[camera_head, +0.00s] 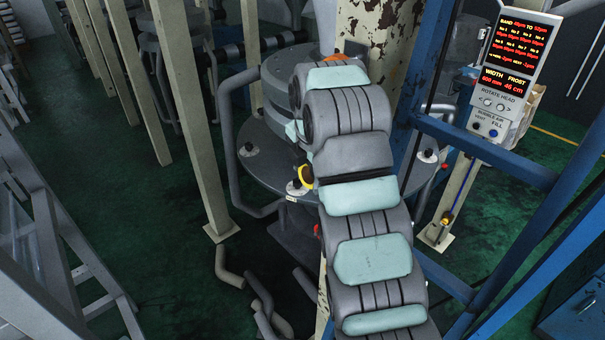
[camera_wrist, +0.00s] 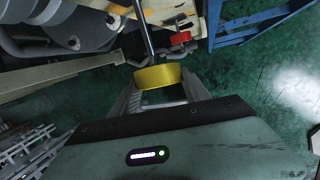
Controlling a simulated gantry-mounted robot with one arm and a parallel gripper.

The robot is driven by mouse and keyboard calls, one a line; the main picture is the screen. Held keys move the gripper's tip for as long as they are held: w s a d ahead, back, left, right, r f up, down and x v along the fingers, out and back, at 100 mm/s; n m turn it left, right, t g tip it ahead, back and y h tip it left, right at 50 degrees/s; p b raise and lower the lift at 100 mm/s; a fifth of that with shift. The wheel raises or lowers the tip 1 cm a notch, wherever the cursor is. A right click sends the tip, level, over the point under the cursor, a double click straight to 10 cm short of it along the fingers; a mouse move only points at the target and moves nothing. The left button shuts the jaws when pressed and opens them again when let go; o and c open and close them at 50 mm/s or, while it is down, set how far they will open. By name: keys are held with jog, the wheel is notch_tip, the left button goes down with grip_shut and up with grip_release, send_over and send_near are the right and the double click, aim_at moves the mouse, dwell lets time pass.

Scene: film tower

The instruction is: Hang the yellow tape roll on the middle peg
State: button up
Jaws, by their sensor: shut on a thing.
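The yellow tape roll (camera_wrist: 160,77) is between the fingertips of my gripper (camera_wrist: 162,92) in the wrist view, and the gripper is shut on it. A grey metal rod (camera_wrist: 146,32), which looks like a peg, ends just above the roll's upper edge in the picture. I cannot tell whether its tip is inside the roll or only behind it. In the head view a yellow curved edge (camera_head: 306,177) shows beside my arm; the arm hides my gripper and most of the pegs there. Which peg is the middle one is not clear.
A red round object (camera_wrist: 180,38) is close to the right of the rod, with a pale yellow beam behind. A round grey platform (camera_head: 265,180) with bent rails surrounds the work area. A blue frame (camera_head: 480,150) and a display panel (camera_head: 507,70) stand at right.

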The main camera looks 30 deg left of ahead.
jog(key=shift+w+d+p, duration=0.4)
jog(key=shift+w+p, duration=0.45)
jog(key=shift+p, duration=0.15)
jog(key=shift+w+d+p, duration=0.35)
jog(key=shift+w+p, duration=0.5)
jog(key=shift+p, duration=0.1)
jog(key=shift+w+d+f+b, duration=0.2)
jog(key=shift+w+f+b, duration=0.25)
jog(key=shift+w+f, duration=0.25)
jog(key=shift+f, duration=0.1)
jog(key=o, duration=1.6)
jog(key=shift+c, duration=0.2)
jog(key=b+v, duration=0.1)
jog(key=v, duration=1)
jog(key=shift+b, duration=0.4)
